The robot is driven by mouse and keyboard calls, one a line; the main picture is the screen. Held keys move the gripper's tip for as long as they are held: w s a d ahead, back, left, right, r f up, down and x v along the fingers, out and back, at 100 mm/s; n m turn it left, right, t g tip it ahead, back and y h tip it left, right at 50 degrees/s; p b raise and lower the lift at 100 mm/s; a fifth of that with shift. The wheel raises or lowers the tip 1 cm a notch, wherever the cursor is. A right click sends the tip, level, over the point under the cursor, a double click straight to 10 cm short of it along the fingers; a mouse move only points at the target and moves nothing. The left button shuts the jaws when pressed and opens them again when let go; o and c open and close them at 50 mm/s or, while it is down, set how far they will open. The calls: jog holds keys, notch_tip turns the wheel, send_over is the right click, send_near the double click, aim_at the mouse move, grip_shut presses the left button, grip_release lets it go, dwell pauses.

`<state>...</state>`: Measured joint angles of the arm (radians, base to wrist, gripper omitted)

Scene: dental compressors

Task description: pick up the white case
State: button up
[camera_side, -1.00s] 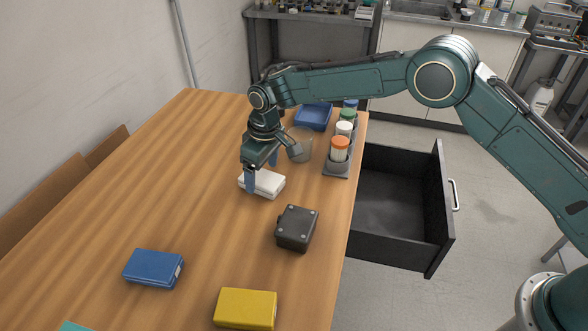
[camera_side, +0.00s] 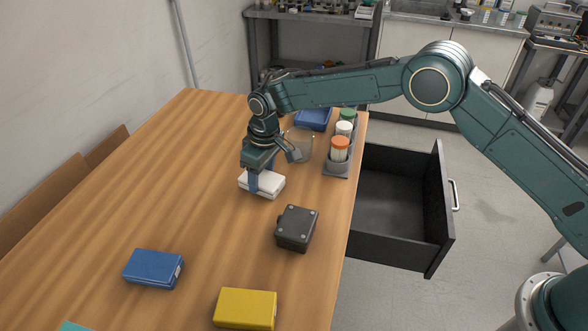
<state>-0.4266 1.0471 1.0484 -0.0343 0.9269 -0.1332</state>
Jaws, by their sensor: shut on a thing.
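The white case (camera_side: 268,183) is a small flat box on the wooden table, near the middle of the side view. My gripper (camera_side: 260,181) points down over its left part, with one blue-grey finger in front of the case and the other behind it. The fingers are shut on the case. The far finger is partly hidden by the near one and the gripper body. The case appears flat on the table; I cannot tell any gap beneath it.
A black box (camera_side: 297,228) stands just in front and to the right. A clear beaker (camera_side: 301,143) and a rack (camera_side: 337,165) of capped jars stand behind. A blue case (camera_side: 153,268) and yellow case (camera_side: 245,308) lie nearer. An open drawer (camera_side: 400,205) is right of the table.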

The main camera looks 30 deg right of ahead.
aim_at(263, 177)
jog(key=shift+r, duration=0.2)
notch_tip(263, 177, up, 20)
jog(key=shift+f, duration=0.15)
dwell(0.6)
jog(key=shift+d, duration=0.1)
dwell(0.5)
